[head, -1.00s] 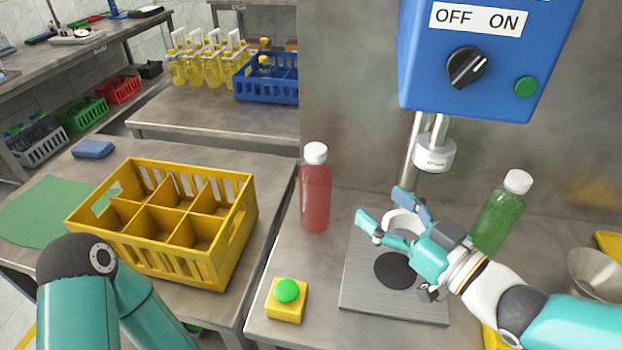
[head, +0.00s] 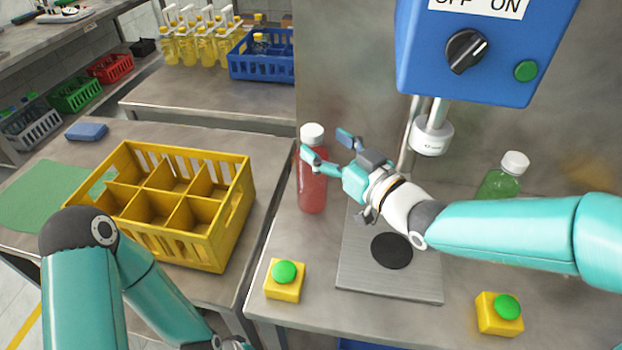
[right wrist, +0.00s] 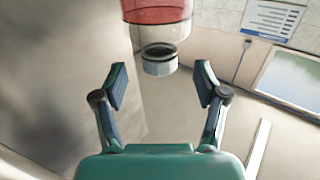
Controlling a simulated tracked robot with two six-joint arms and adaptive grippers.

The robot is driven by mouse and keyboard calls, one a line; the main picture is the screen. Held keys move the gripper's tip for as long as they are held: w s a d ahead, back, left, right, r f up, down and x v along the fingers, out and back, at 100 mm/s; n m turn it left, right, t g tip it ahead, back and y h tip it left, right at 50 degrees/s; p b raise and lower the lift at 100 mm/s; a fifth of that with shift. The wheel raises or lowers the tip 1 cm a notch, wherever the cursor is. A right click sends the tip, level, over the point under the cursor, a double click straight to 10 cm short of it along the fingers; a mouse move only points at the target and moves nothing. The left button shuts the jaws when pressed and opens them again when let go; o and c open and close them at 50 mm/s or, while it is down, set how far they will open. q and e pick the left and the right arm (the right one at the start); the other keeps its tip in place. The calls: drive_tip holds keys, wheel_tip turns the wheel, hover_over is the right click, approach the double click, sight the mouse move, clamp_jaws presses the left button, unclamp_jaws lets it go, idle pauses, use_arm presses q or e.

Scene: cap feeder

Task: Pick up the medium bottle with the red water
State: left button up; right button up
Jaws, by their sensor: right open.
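The bottle with red water (head: 312,190) stands upright on the steel bench, left of the capping machine's plate. Its white cap (head: 312,133) is on top. My right gripper (head: 325,147) is open at the bottle's upper part; one finger overlaps the bottle in the head view, the other is to its right. In the right wrist view the bottle (right wrist: 157,12) appears upside down, its cap (right wrist: 159,60) ahead of and between the spread fingers (right wrist: 160,84), with nothing gripped. My left arm is at the lower left; its gripper is out of view.
A blue capping machine (head: 480,60) hangs above a grey plate (head: 365,270). A green bottle (head: 500,182) stands right, partly behind my right arm. Yellow boxes with green buttons (head: 284,272) (head: 507,308) sit in front. An empty yellow crate (head: 215,255) is on the left table.

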sight(320, 139)
drive_tip(key=p+x, duration=0.1)
drive_tip(key=x, duration=0.3)
drive_tip(key=shift+w+a+f, duration=0.1)
drive_tip(key=shift+w+a, duration=0.05)
drive_tip(key=shift+w, duration=0.1)
clamp_jaws()
